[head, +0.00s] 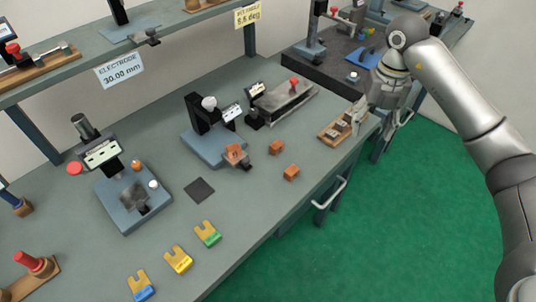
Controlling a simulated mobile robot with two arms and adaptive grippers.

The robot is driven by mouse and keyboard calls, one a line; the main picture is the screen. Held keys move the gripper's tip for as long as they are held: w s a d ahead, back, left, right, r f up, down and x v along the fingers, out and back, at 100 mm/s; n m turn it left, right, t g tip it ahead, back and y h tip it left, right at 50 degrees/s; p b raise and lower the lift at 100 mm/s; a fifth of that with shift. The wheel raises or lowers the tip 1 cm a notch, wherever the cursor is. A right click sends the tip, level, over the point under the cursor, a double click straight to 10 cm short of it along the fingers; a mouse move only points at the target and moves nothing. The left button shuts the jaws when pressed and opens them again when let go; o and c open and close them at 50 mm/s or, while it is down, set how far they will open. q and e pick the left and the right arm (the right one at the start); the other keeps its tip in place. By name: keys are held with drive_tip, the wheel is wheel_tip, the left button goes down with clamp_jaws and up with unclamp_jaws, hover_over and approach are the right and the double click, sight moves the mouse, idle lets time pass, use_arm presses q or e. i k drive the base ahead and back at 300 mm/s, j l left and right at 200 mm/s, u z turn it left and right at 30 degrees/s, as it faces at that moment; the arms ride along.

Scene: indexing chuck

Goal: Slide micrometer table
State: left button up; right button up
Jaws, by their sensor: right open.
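No label names the micrometer table, so I cannot tell for sure which device it is. A device on a blue-grey base (118,210) stands at left, with a display (102,153), a dark block and a small white knob (153,184). My right gripper (381,122) is open at the bench's right end, beside a wooden tray, touching neither device. My left gripper is out of view.
The wooden tray (325,138) holds metal blocks. A long grey fixture (285,103) is behind. A shelf overhangs the back; a handle (328,192) juts from the front.

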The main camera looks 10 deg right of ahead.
sight(243, 161)
drive_tip(key=k+u, duration=0.15)
drive_tip(key=u, duration=0.2)
drive_tip(key=k+u, duration=0.2)
drive_tip(key=u, duration=0.15)
drive_tip(key=k+u, duration=0.2)
drive_tip(key=u, duration=0.2)
